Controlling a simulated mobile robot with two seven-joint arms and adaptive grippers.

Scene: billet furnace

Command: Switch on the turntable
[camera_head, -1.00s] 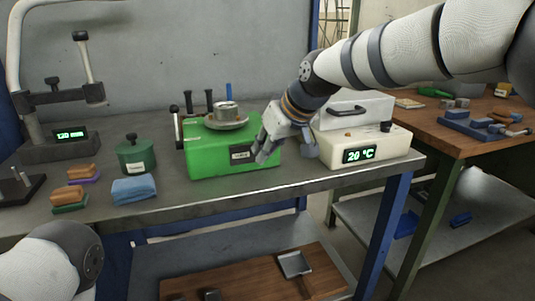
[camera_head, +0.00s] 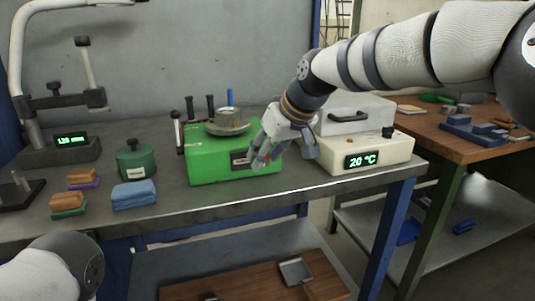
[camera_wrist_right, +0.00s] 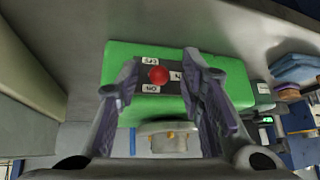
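The turntable is a green box (camera_head: 215,167) on the grey bench, with a round metal plate (camera_head: 227,129) and a metal piece on top. In the right wrist view the green box (camera_wrist_right: 222,68) fills the middle. A round red knob (camera_wrist_right: 158,75) sits on its dark panel (camera_wrist_right: 145,75), with small white labels around it. My right gripper (camera_head: 283,157) is at the box's front right. It is open and empty, its fingers on either side of the knob in the wrist view; contact cannot be told. My left gripper is out of view; only part of that arm shows, lower left.
A white unit (camera_head: 383,153) reading 20 °C stands right of the turntable. A dark green canister (camera_head: 136,162), a folded blue cloth (camera_head: 134,194) and stacked blocks (camera_head: 80,177) are to its left. Dark upright handles (camera_head: 190,106) stand behind the box.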

